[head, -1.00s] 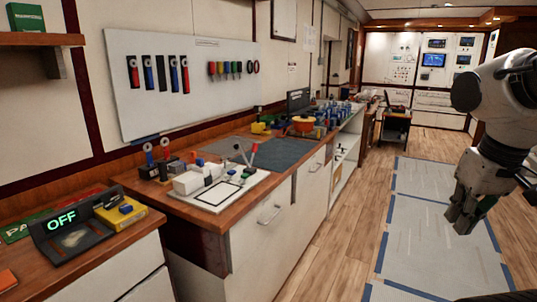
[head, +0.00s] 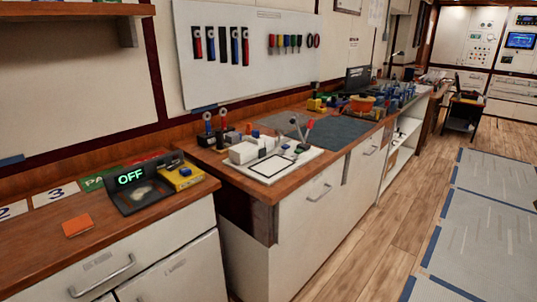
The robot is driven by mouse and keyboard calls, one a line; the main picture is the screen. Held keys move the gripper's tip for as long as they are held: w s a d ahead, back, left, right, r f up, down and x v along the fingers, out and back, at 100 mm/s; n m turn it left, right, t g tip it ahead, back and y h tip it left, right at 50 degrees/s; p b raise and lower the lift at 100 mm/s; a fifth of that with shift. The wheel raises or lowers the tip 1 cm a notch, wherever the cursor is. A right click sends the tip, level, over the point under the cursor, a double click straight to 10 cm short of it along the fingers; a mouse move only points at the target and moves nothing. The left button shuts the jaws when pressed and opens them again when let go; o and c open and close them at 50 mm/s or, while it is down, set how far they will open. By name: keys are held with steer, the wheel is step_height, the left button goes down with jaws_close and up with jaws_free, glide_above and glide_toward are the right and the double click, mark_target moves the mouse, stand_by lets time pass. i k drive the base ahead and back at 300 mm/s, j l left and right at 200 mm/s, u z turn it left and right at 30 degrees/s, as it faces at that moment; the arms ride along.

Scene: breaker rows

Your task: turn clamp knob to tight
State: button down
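No clamp knob can be picked out for certain at this size. A white fixture board (head: 262,174) lies on the wooden bench in the head view, with a black rectangle outline on it. A white block (head: 243,152) sits at its left side, and small blue and green parts are by its right and back edges. A red-tipped lever (head: 309,126) and a pale-tipped lever (head: 293,121) stand up behind the board. Whether any of these is the clamp knob, and how it is turned, I cannot tell. My gripper is out of view.
A display reading OFF (head: 131,178) and a yellow box (head: 181,177) are on the nearer left counter, with an orange pad (head: 77,226). An orange pot (head: 362,104) stands farther along the bench. The wood floor (head: 400,220) right of the cabinets looks clear.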

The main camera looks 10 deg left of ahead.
mark_target(280, 132)
steer(key=i+j, duration=0.25)
steer(key=j, duration=0.25)
steer(key=i+j+u, duration=0.15)
steer(key=i+j, duration=0.15)
steer(key=j, duration=0.2)
steer(key=i+j, duration=0.25)
steer(key=j, duration=0.2)
steer(key=u, duration=0.05)
